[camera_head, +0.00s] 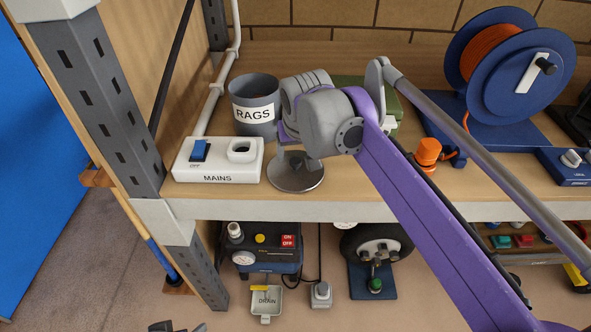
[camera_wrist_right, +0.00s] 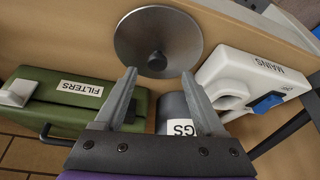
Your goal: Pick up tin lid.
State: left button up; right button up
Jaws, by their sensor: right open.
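The tin lid (camera_head: 296,178) is a round grey metal disc with a small dark knob in its middle. It lies on the wooden shelf near the front edge, right of the mains box. In the right wrist view the lid (camera_wrist_right: 160,50) is just beyond the fingertips. My right gripper (camera_wrist_right: 160,78) is open, with nothing between its fingers. In the head view my right wrist hangs over the lid and hides part of it. Dark grey parts at the bottom edge of the head view may be my left gripper (camera_head: 177,327); its jaws are not clear.
A white MAINS box (camera_head: 218,160) with a blue switch stands left of the lid. The grey RAGS tin (camera_head: 255,105) is behind, and a green FILTERS case (camera_wrist_right: 80,102) is close by. A blue cable reel (camera_head: 515,65) stands right. A grey upright (camera_head: 105,90) bounds the shelf's left.

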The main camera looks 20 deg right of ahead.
aim_at(296, 161)
jog(key=x, duration=0.4)
jog(key=shift+w+d+f, duration=0.25)
jog(key=shift+d+f, duration=0.05)
grip_shut()
